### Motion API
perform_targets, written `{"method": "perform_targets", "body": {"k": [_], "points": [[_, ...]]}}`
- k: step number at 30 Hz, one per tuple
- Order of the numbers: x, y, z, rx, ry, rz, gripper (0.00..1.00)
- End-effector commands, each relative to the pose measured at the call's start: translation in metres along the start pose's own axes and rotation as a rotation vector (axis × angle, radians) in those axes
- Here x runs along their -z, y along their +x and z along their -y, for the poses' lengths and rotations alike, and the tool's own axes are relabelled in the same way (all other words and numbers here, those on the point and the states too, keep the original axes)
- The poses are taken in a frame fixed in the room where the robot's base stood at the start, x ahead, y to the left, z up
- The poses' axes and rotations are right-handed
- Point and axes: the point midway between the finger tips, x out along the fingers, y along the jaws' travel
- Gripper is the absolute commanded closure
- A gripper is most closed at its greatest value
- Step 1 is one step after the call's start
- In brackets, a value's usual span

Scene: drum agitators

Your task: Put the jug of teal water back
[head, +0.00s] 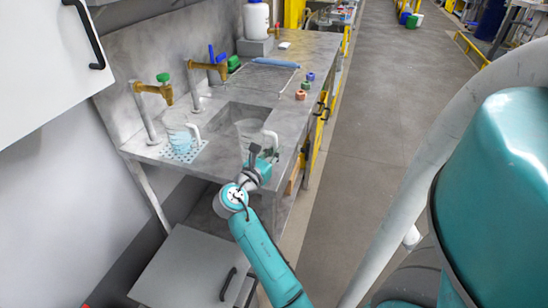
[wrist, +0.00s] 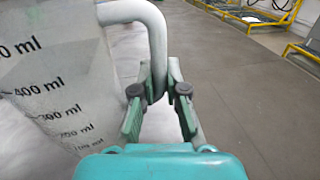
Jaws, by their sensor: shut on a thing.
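My gripper (head: 262,160) is at the front edge of the bench, right of the sink. In the wrist view its fingers (wrist: 160,95) are shut on the white handle (wrist: 150,25) of a clear jug (wrist: 50,75) with ml markings. The held jug (head: 249,130) looks clear to grey, and I cannot make out any teal in it. A second clear jug (head: 182,138) with a pale blue tint and a white handle stands on a blue-patterned mat (head: 184,154) under the tap with the green handle (head: 163,78). I cannot tell whether the tint is water or the mat.
A second brass tap (head: 212,66) has a blue handle. A blue-edged tray (head: 272,72), small coloured pieces (head: 301,95) and a white bottle (head: 256,20) are farther back. The aisle floor at right is clear.

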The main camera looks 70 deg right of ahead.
Motion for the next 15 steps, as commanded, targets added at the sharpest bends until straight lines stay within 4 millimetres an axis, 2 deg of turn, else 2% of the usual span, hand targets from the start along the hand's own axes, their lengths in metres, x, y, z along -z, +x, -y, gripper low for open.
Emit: {"method": "perform_targets", "body": {"k": [3,6,15], "points": [[0.017,0.000,0.000,0.000,-0.005,-0.001,1.00],[0.023,0.000,0.000,0.000,-0.002,0.000,1.00],[0.024,0.000,0.000,-0.001,-0.001,0.000,1.00]]}}
